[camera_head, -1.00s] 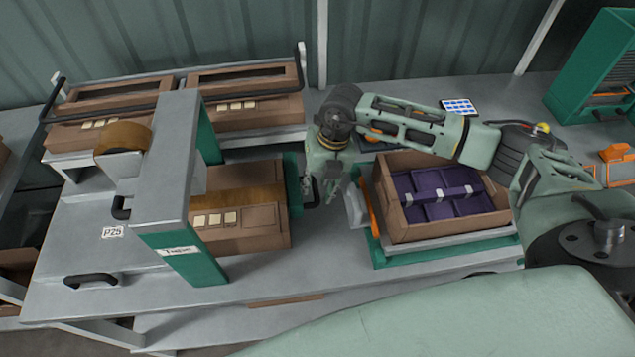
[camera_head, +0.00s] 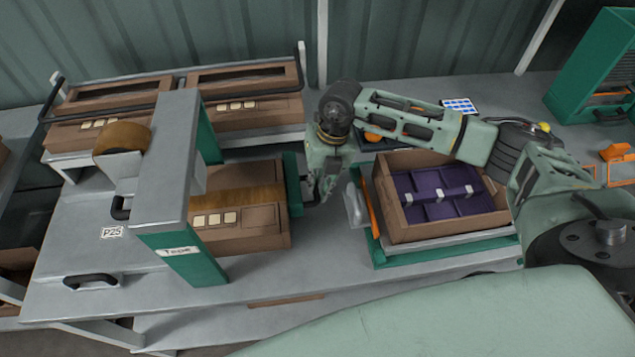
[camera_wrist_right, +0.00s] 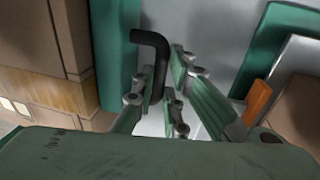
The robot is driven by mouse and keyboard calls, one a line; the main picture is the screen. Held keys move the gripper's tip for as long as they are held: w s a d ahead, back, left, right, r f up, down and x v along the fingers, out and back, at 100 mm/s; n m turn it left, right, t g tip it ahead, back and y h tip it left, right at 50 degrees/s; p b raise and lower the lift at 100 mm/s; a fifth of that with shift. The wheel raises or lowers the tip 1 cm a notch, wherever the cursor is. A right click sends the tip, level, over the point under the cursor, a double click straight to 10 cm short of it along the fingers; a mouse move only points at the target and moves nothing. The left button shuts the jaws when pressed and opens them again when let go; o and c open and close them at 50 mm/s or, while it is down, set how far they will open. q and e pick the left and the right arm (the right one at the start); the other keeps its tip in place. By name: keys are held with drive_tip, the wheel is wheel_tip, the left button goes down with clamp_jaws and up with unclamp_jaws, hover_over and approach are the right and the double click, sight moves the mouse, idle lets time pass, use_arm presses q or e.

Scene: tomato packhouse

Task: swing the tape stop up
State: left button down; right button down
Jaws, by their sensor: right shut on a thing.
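The tape stop is a green upright plate (camera_head: 292,185) at the right end of the tape machine (camera_head: 178,170), beside a taped brown carton (camera_head: 240,225). Its bent black handle (camera_wrist_right: 160,55) shows in the right wrist view, next to the green plate (camera_wrist_right: 117,50). My right gripper (camera_head: 318,192) is at the handle, to the right of the plate. In the wrist view its fingers (camera_wrist_right: 172,95) are shut on the handle, whose lower end is partly hidden by them. My left gripper is not in view.
An open carton (camera_head: 440,230) with purple trays stands on a green-framed stand to the right, with an orange strip at its left edge. Two more cartons (camera_head: 245,110) sit on a rack behind. A small tablet (camera_head: 460,106) lies at the back. The bench front is clear.

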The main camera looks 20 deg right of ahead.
drive_tip(key=shift+w+r+g+y, duration=0.3)
drive_tip(key=shift+w+r+g, duration=0.15)
drive_tip(key=shift+r+g, duration=0.4)
drive_tip(key=shift+w+r+g+y+b, duration=0.3)
drive_tip(key=shift+r+g+b, duration=0.2)
drive_tip(key=shift+g+b, duration=0.15)
drive_tip(key=r+g+b, duration=0.1)
drive_tip(key=w+r+g+b, duration=0.1)
drive_tip(key=b, duration=0.1)
drive_tip(key=shift+w+d+r+m+g+y+b, duration=0.1)
drive_tip(key=shift+w+d+m+g+y+b, duration=0.2)
drive_tip(key=shift+g+y, duration=0.1)
drive_tip(key=shift+w+d+r, duration=0.1)
drive_tip(key=shift+r, duration=0.1)
